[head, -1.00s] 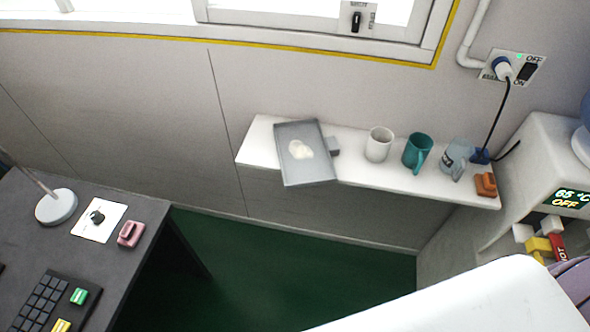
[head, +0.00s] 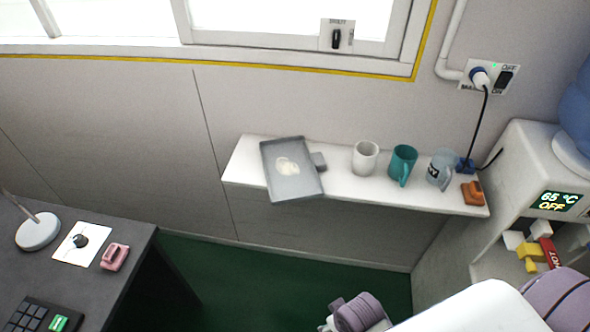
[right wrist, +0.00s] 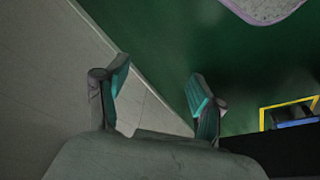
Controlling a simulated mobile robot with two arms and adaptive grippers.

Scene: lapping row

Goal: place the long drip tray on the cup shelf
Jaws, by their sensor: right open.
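The long drip tray (head: 272,182) is a shallow grey rectangular tray with a pale whitish patch inside. It lies at an angle on the left part of the white cup shelf (head: 338,184), its near end sticking out past the front edge. No gripper touches it. My right gripper (right wrist: 160,85) shows in the right wrist view, open with nothing between its teal-padded fingers, above green floor and a pale wall. My left gripper is in neither view now.
On the shelf, a small grey block (head: 318,161) sits beside the tray, then a white mug (head: 365,158), a teal mug (head: 402,165), a clear cup (head: 439,170) and an orange-brown block (head: 472,192). A water dispenser (head: 530,160) stands right; a dark desk (head: 110,285) stands left.

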